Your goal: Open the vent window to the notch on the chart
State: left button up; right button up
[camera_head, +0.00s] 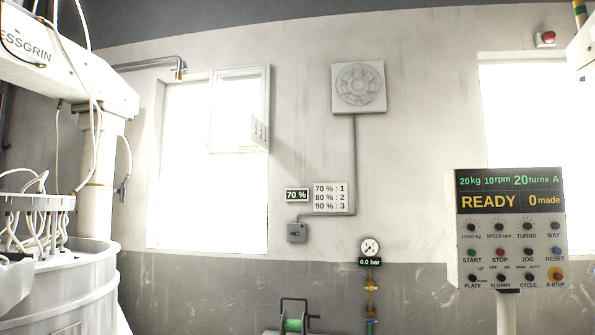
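The vent window (267,92) is a small framed pane in the upper right of the bright left window. A pale plate (259,132) with small marks sits at its lower right corner, beside a small yellow piece (247,148). I cannot tell whether the pane is shut or slightly open. The chart (331,198) on the wall reads 70 %: 1, 80 %: 2, 90 %: 3. A small black display (297,195) left of it reads 70 % in green. Neither of my grippers is in view.
A white machine (75,270) with an overhead arm fills the left side. A control panel (510,230) showing READY stands at the right. A wall fan (358,87), a grey box (297,232), a gauge (370,248) and a green reel-like thing (293,325) lie between.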

aim_at(263, 68)
jog(key=i+u, duration=0.35)
jog(key=i, duration=3)
jog(key=j, duration=0.1)
